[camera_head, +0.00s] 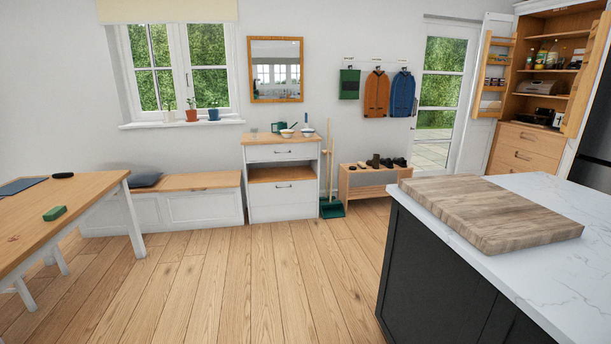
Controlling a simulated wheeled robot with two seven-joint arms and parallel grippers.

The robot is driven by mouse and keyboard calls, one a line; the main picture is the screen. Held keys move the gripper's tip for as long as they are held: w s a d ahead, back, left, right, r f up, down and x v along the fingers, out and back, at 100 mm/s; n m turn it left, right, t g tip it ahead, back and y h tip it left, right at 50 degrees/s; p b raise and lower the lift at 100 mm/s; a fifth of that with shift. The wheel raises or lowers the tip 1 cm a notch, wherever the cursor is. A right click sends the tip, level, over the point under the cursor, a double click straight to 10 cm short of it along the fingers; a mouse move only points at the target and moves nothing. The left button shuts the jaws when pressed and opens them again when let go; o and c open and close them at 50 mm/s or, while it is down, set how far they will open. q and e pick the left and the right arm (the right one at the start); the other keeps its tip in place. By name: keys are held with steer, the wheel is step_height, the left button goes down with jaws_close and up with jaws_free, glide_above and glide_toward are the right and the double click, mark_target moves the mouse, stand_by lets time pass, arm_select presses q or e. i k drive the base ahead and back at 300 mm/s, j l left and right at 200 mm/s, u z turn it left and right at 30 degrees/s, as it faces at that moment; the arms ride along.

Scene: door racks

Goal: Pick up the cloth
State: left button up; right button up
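A flat blue-grey piece (20,186), which looks like a folded cloth or mat, lies on the wooden table (85,190) at the left edge of the head view. I cannot tell for sure that it is the cloth. A small green block (54,213), like a sponge, lies nearer the table's front edge. A small dark oval thing (63,175) lies towards the back of the table. Neither of my grippers is in view.
A white island (560,195) with a thick wooden board (490,210) stands at the right. A bench (190,182), a drawer cabinet (283,150), a broom (327,160) and a shoe rack (372,182) line the far wall. The wooden floor (240,270) between table and island is clear.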

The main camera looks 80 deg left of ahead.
mark_target(55, 213)
steer(key=u, duration=4.2)
steer(key=i+l+z, duration=0.2)
steer(key=l, duration=0.25)
steer(key=i+l+z, duration=0.2)
steer(key=i+l, duration=0.35)
steer(key=i, duration=0.25)
steer(key=i+l+u, duration=0.1)
steer(key=i+l, duration=0.15)
steer(key=i, duration=0.25)
steer(key=i+l, duration=0.25)
steer(key=i, duration=0.2)
steer(key=i+l+u, duration=0.1)
steer(key=i+l, duration=0.15)
steer(key=i, duration=0.2)
